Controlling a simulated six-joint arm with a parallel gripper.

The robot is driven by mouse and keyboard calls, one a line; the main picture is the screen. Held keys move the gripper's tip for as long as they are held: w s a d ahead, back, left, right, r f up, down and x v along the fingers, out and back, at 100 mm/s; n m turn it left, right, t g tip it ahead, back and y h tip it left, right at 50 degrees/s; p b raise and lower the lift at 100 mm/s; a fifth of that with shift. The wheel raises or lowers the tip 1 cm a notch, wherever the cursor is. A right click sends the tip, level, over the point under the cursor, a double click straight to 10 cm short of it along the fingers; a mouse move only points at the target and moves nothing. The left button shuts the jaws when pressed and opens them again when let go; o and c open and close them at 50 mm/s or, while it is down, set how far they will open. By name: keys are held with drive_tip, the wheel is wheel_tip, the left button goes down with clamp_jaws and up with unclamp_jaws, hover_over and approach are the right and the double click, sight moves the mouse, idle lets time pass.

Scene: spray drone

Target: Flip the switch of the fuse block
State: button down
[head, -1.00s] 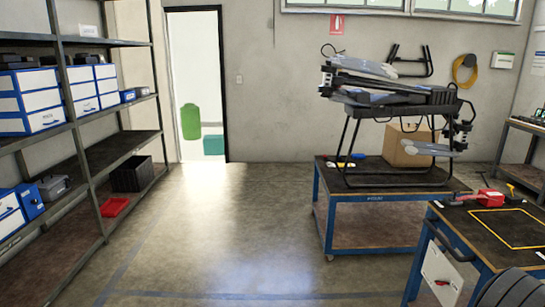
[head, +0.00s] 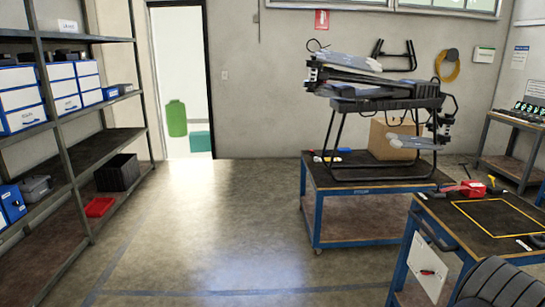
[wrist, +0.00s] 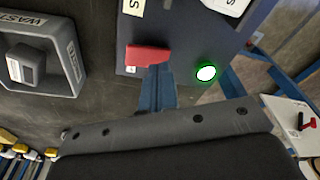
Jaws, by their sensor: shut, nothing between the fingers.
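In the wrist view a dark blue-grey box, which looks like the fuse block (wrist: 185,25), fills the upper middle. It has a red switch (wrist: 147,54) and a round white light with a green rim (wrist: 206,72). White labels sit above them, cut off by the frame. My gripper (wrist: 157,72) is shut and empty, with its tips just below the red switch in the picture. I cannot tell whether they touch it. The gripper body hides what lies below. I cannot pick out the fuse block for sure in the head view.
A grey bin marked "WAST" (wrist: 42,55) is left of the box in the wrist view. In the head view a drone (head: 385,95) stands on a blue cart (head: 375,188), beside a blue bench (head: 440,225). Shelves (head: 70,165) line the left; the middle floor is clear.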

wheel_tip(320, 180, up, 6)
idle(0.6)
wheel_tip(320, 180, down, 7)
drive_tip(key=shift+r, duration=0.1)
idle(0.6)
drive_tip(key=s+r+m, duration=0.3)
drive_tip(key=r, duration=0.8)
drive_tip(key=s+r+m+t+y, duration=0.1)
drive_tip(key=s+r+m, duration=0.2)
drive_tip(key=r, duration=0.8)
drive_tip(key=shift+s+r+y, duration=0.25)
drive_tip(key=shift+r+y, duration=0.05)
drive_tip(key=shift+d, duration=0.1)
